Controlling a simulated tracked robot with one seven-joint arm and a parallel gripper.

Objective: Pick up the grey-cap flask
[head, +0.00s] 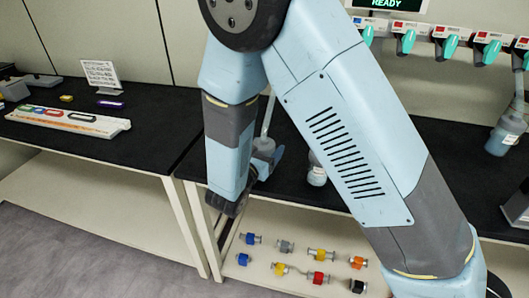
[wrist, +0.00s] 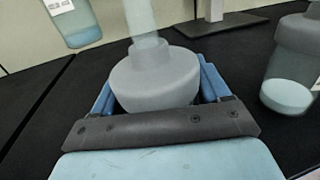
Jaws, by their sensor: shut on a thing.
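The grey-cap flask (wrist: 155,78) shows in the wrist view as a wide grey rounded cap with a paler neck rising from it. My gripper (wrist: 158,92) is shut on it, with a blue finger on each side of the cap.
Another flask (wrist: 288,90) with white contents is close on the right in the wrist view. A labelled flask (wrist: 75,24) is at the upper left. A row of teal-handled valves (head: 448,46) lines the wall. Coloured fittings (head: 285,246) lie on the lower shelf.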

